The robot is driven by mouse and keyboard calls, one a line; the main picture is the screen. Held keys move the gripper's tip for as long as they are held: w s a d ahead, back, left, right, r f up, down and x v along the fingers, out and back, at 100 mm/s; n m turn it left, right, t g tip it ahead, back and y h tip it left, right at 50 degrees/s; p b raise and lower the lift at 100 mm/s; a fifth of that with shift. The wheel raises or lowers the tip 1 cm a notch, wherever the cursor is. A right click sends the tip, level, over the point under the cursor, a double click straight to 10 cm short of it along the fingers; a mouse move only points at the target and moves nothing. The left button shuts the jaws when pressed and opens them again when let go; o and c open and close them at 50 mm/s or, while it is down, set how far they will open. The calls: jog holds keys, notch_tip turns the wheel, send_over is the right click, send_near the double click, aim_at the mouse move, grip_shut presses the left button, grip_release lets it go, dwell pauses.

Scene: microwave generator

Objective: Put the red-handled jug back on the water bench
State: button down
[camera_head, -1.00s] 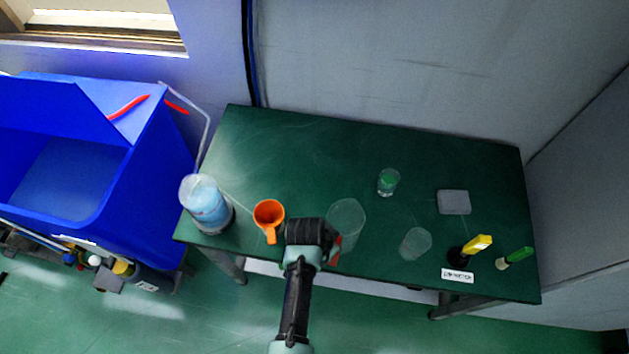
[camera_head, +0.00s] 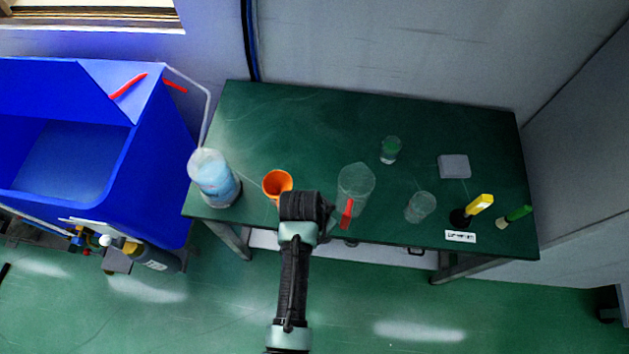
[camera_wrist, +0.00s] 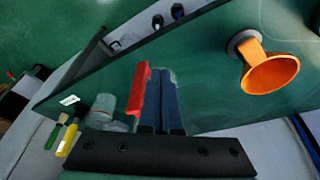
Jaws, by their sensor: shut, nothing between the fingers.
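The clear jug (camera_head: 356,180) with a red handle (camera_head: 347,213) stands upright on the green bench (camera_head: 300,120), near its front edge. Its handle faces the front. My gripper (camera_head: 307,206) is just left of the jug, apart from the handle in the head view. In the wrist view the red handle (camera_wrist: 139,93) shows beside the dark fingers of my gripper (camera_wrist: 160,78). The fingers are together and hold nothing. They hide much of the jug's clear body there.
A bluish container (camera_head: 214,180) stands at the bench's left end. A clear beaker (camera_head: 420,207), a green-tinted glass (camera_head: 390,150) and yellow-handled brush (camera_head: 480,204) are to the right.

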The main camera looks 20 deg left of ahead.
jog(key=v, duration=0.5)
jog(key=shift+w+d+r, duration=0.15)
jog(key=shift+r, duration=0.15)
